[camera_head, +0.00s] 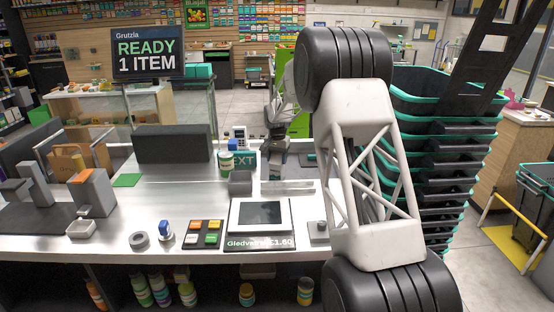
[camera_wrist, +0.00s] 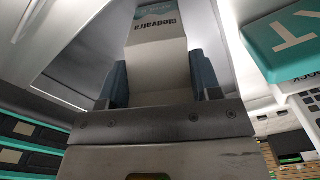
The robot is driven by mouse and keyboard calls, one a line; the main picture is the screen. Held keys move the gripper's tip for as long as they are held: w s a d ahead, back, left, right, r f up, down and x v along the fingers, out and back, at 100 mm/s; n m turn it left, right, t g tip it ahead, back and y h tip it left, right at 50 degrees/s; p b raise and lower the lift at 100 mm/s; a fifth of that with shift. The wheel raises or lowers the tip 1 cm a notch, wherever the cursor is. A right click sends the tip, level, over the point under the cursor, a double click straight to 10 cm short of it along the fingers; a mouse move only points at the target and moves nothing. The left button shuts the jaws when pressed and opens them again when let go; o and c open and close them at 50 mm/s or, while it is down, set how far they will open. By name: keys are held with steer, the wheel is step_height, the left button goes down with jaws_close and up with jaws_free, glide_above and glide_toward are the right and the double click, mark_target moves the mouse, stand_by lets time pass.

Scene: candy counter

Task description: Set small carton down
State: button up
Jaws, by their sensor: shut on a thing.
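The small carton (camera_wrist: 160,60) is white with a teal end and the dark word "Gledvatra". In the wrist view it sits between the two blue-grey fingers of my gripper (camera_wrist: 161,82), which is shut on it. In the head view my gripper (camera_head: 275,155) is over the back middle of the metal counter (camera_head: 190,225), beside the teal NEXT sign.
The teal NEXT sign (camera_head: 243,161) and a green-labelled tub (camera_head: 226,161) stand close left of my gripper. A grey block (camera_head: 239,183) and a scale (camera_head: 262,216) reading "Gledvatra £1.60" are nearer. Stacked baskets (camera_head: 440,130) rise at the right.

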steer(key=shift+f, duration=0.15)
steer(key=o, duration=1.5)
steer(key=shift+f, duration=0.1)
steer(key=shift+c, duration=0.2)
step_height(320, 180, up, 12)
steer(key=shift+r, duration=0.2)
steer(key=shift+s, duration=0.1)
